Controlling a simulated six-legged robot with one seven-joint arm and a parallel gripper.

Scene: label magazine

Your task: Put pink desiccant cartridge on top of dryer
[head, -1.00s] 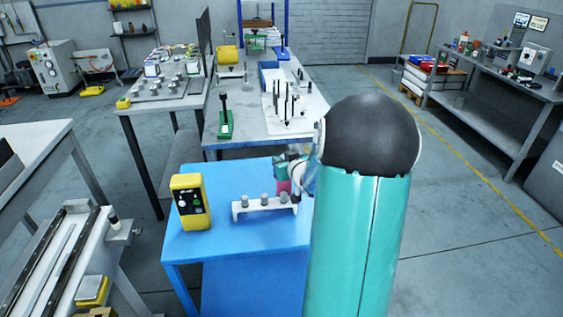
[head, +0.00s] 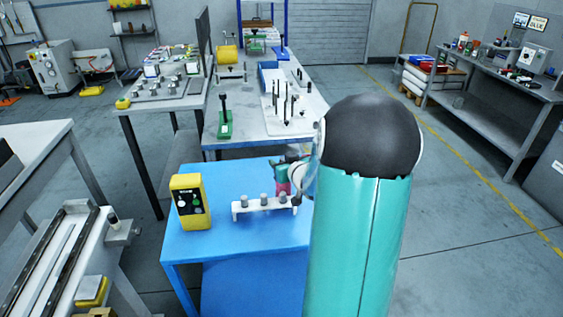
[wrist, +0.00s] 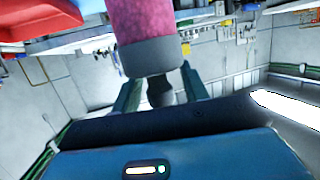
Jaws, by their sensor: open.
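The pink desiccant cartridge (head: 284,188) stands on the blue table behind the right end of a white rack, partly hidden by my gripper. In the wrist view the cartridge (wrist: 143,28) shows large, a pink cylinder with a grey end. My gripper (wrist: 160,88) is open, its two fingers apart near the grey end; I cannot tell whether they touch it. In the head view my gripper (head: 281,174) is small and partly covered by my arm. A yellow box (head: 190,202) with a dark panel and buttons stands at the table's left; I cannot tell whether it is the dryer.
The white rack (head: 264,207) with three grey-topped pieces stands close in front of the cartridge. The blue table (head: 235,237) is bare at its front. A grey bench (head: 240,128) with tools stands behind. My arm hides the table's right side.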

